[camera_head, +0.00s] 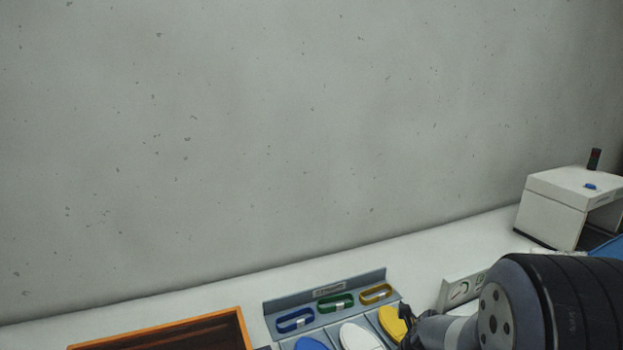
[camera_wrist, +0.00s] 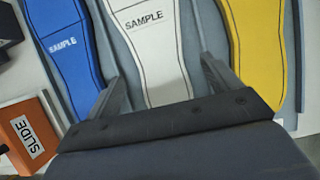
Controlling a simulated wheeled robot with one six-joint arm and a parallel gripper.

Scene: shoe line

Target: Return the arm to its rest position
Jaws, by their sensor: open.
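My arm enters the head view from the lower right, a dark ribbed sleeve with a grey joint. A dark part of my gripper shows beside the yellow insole (camera_head: 394,324), with the fingertips unclear there. In the wrist view my gripper (camera_wrist: 162,72) is open, its two dark fingers apart on either side of the white insole (camera_wrist: 155,45), marked SAMPLE. Nothing is held between them. The blue insole (camera_wrist: 62,45) lies to the left and the yellow insole (camera_wrist: 256,50) to the right. How far the fingers are above the insoles I cannot tell.
A grey rack (camera_head: 325,278) carries blue, green and yellow laces behind the insoles. An orange-rimmed tray (camera_head: 160,331) is at lower left. A small white box (camera_head: 462,288) and a larger white housing (camera_head: 550,209) stand right. An orange SLIDE box (camera_wrist: 26,130) is beside the blue insole.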

